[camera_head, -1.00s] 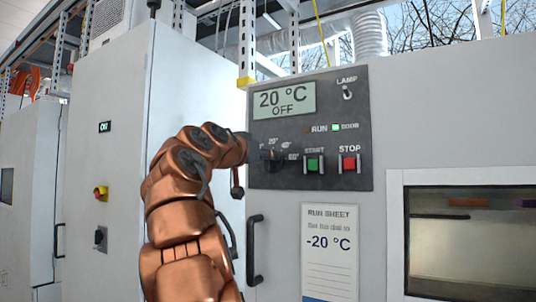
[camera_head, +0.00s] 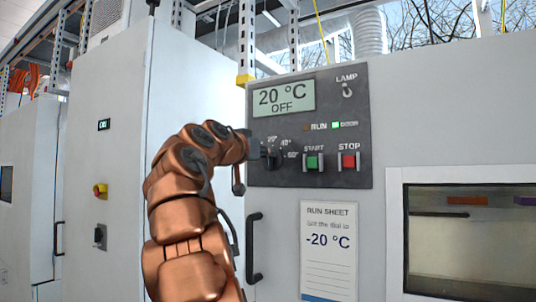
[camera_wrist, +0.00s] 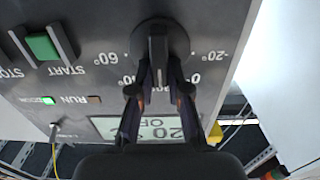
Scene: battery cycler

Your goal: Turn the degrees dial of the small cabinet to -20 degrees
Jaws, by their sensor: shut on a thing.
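The degrees dial (camera_head: 273,157) is a dark round knob at the lower left of the small cabinet's control panel (camera_head: 315,185). In the wrist view the dial (camera_wrist: 158,32) shows upside down, with its raised bar pointing toward my gripper, near the hidden 20° mark. The -20°, 0° and 60° marks are readable around it. My gripper (camera_wrist: 159,72) is shut on the dial's bar, one finger on each side. In the head view my gripper (camera_head: 257,151) covers the dial's left side. The display (camera_head: 284,98) reads 20 °C, OFF.
The green START button (camera_head: 314,162) and red STOP button (camera_head: 349,161) are right of the dial. The lamp switch (camera_head: 347,91) is above. A run sheet (camera_head: 328,265) reading -20 °C hangs below, beside a black door handle (camera_head: 254,248).

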